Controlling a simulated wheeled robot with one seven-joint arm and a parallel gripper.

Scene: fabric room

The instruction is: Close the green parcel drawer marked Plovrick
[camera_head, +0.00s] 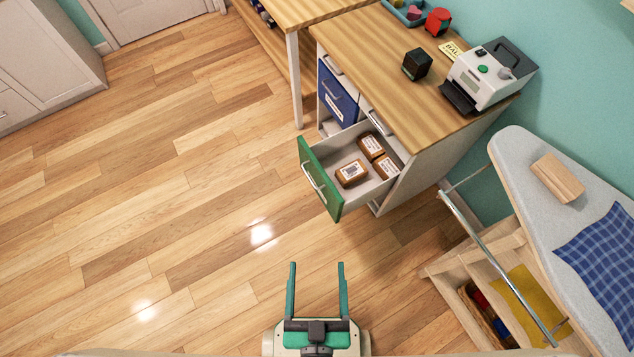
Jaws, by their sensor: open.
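The green-fronted drawer (323,180) is pulled well out of the wooden-topped cabinet, toward the lower left. Its front carries a silver bar handle (313,185). Several brown parcels with white labels (352,173) lie inside its grey tray. The Plovrick marking cannot be read from here. My gripper (316,266) is open and empty at the bottom centre, its two teal fingers pointing up the picture. It is apart from the drawer, below its front in the picture, with bare floor showing between them.
A blue-fronted drawer (336,94) sits beside the green one in the cabinet. The countertop (365,50) holds a black cube (417,64) and a white machine (490,75). An ironing board (530,165) with a metal rail stands at right. The wooden floor (180,210) at left is clear.

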